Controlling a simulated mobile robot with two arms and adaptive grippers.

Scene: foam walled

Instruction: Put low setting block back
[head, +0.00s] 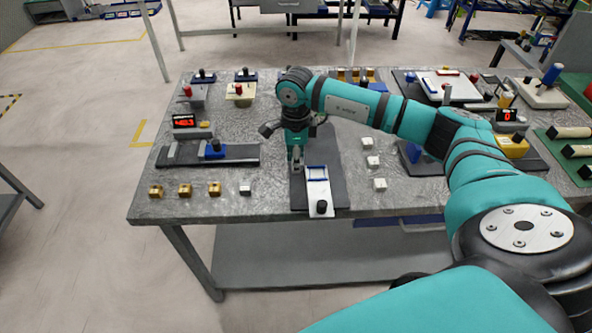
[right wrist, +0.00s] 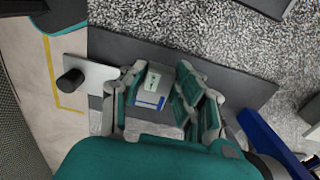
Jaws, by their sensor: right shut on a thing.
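My right gripper (head: 297,166) points down over the dark mat (head: 335,158) at the table's middle, just left of a white sliding gauge plate (head: 318,192) with a blue frame and black knob. In the right wrist view the gripper (right wrist: 160,102) is shut on a small pale grey block (right wrist: 150,82) with a light label. A blue strip shows at the block's lower edge; I cannot tell whether it belongs to the block. Fingers partly hide the block. Whether it touches the mat is unclear. I cannot read which setting it is. My left gripper is out of view.
White blocks (head: 373,161) stand in a column right of the mat. A blue-topped slide fixture (head: 213,150) and a red display (head: 185,120) stand left. The front right tabletop strip is clear.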

